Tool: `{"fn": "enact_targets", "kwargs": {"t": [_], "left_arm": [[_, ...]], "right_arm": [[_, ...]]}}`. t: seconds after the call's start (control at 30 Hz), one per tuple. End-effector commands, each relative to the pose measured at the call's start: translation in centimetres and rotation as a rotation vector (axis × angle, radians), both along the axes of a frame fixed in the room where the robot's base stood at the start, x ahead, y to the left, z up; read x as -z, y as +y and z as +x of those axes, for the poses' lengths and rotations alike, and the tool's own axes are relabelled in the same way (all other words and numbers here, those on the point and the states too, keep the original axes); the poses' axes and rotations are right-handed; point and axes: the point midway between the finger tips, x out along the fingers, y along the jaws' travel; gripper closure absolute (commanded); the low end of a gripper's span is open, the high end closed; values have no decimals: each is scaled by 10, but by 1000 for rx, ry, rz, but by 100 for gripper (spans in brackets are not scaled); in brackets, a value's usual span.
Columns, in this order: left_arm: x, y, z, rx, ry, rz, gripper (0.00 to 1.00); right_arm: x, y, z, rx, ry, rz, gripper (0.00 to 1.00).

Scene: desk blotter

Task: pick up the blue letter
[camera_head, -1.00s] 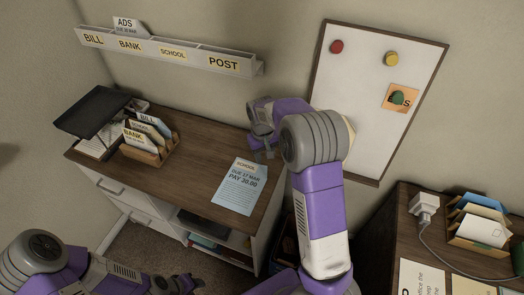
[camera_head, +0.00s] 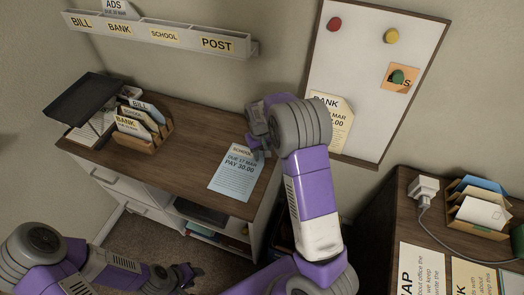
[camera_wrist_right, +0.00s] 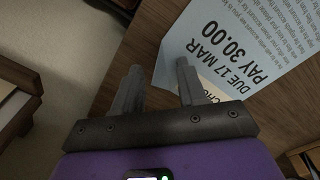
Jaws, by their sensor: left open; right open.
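The blue letter (camera_head: 235,178), marked SCHOOL, DUE 17 MAR, PAY 30.00, lies flat near the right front edge of the wooden cabinet top. It also shows in the right wrist view (camera_wrist_right: 245,42). My right gripper (camera_head: 257,151) is open and empty at the letter's top right corner. In the right wrist view its fingers (camera_wrist_right: 160,75) point toward the letter; one finger overlaps the letter's heading end and the other is over bare wood. My left gripper (camera_head: 190,275) is open and empty, low in front of the cabinet.
A wall rack (camera_head: 160,35) has slots labelled BILL, BANK, SCHOOL and POST. A wooden letter holder (camera_head: 145,143) and a black tray (camera_head: 82,98) stand at the cabinet's left. A whiteboard (camera_head: 365,60) hangs behind my right arm. A desk (camera_head: 395,215) is at the right. The cabinet's middle is clear.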

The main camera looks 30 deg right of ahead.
Motion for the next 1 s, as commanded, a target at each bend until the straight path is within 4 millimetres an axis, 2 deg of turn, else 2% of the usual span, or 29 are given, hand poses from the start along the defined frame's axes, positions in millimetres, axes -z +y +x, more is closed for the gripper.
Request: {"fn": "enact_targets", "kwargs": {"t": [0.07, 0.3, 0.67, 1.0], "left_arm": [[0, 0, 0, 0, 0, 0, 57], [0, 0, 0, 0, 0, 0, 57], [-1, 0, 0, 0, 0, 0, 57], [-6, 0, 0, 0, 0, 0, 57]], "right_arm": [[0, 0, 0, 0, 0, 0, 62], [0, 0, 0, 0, 0, 0, 99], [0, 4, -1, -4, 1, 0, 100], [0, 35, -13, -13, 5, 0, 100]]}}
